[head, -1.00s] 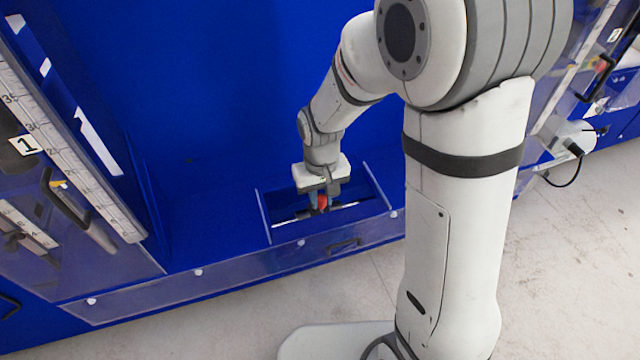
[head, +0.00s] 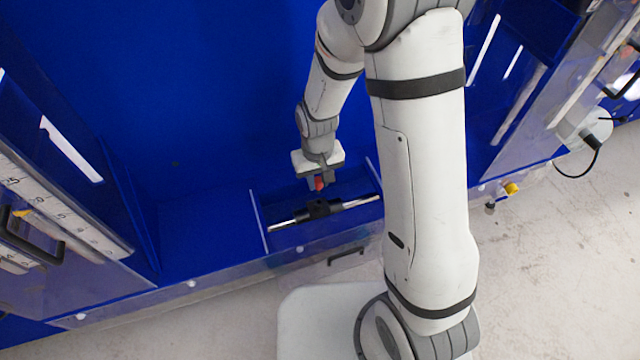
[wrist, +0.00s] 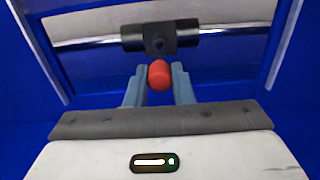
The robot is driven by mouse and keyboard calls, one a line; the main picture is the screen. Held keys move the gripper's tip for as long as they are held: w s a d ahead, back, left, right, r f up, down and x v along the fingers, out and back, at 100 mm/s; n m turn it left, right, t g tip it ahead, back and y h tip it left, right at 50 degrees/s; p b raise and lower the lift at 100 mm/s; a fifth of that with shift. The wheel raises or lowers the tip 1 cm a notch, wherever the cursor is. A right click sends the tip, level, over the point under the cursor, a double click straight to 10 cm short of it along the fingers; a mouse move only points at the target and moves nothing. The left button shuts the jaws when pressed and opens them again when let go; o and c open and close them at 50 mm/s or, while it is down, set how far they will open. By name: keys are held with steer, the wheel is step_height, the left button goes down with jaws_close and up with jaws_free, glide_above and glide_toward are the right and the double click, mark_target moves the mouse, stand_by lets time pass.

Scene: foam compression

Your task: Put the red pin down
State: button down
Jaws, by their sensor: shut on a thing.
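The red pin (wrist: 159,75) is held between the two grey fingers of my gripper (wrist: 159,88) in the wrist view. In the head view the red pin (head: 319,183) shows as a small red spot at the end of my gripper (head: 318,184). My gripper is shut on it, above and behind a black block (head: 318,208) on a metal rod (head: 359,202). In the wrist view the black block (wrist: 185,39) has a dark round hole in its middle, and the pin appears apart from it.
The rod spans a recess between clear side plates (head: 258,221) in the blue machine (head: 200,215). A ruled scale (head: 62,214) and a black handle (head: 40,240) are at the left. A yellow-tipped fitting (head: 510,188) is on the right front edge. Blue surface left of the recess is clear.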

mark_target(318, 189)
step_height(318, 189, down, 3)
steer(key=shift+r, duration=0.1)
steer(key=shift+f+b, duration=0.6)
steer(key=shift+f, duration=0.1)
steer(key=c, duration=1.3)
jaws_free()
steer(key=shift+o, duration=0.2)
